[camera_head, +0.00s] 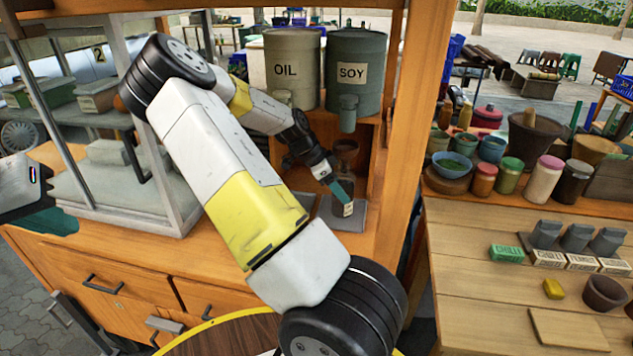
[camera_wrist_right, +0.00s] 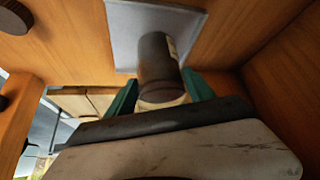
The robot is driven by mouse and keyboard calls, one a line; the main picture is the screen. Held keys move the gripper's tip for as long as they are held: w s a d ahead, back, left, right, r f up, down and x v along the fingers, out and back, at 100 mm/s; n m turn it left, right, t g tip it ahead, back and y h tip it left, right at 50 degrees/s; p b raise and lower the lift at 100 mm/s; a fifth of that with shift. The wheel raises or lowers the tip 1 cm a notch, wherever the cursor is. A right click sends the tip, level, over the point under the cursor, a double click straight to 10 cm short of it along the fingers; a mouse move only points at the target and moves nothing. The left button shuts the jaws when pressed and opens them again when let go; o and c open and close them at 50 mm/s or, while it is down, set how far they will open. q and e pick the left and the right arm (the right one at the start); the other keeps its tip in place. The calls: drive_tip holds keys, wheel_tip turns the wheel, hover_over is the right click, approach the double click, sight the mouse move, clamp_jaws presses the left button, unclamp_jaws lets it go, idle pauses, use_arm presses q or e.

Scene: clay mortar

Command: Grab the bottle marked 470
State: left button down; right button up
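A dark brown bottle (camera_head: 345,151) stands on a grey mat (camera_head: 349,221) in an open wooden compartment, with a small pale label low on it that is too small to read. My right gripper (camera_head: 342,186) has its teal fingers at the bottle and partly covers it. In the right wrist view the bottle (camera_wrist_right: 157,66) lies between the two teal fingers, one on each side; whether both touch it cannot be told. My left gripper (camera_head: 48,222) is at the far left edge, partly cut off, with teal fingers low and nothing visible in it.
Large OIL (camera_head: 292,62) and SOY (camera_head: 355,72) canisters stand above the compartment. Its wooden walls are close around the bottle. A wooden post (camera_head: 412,130) separates it from the right table with jars, bowls and small boxes. A glass case stands left.

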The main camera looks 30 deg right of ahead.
clamp_jaws()
drive_tip(key=shift+r, duration=0.1)
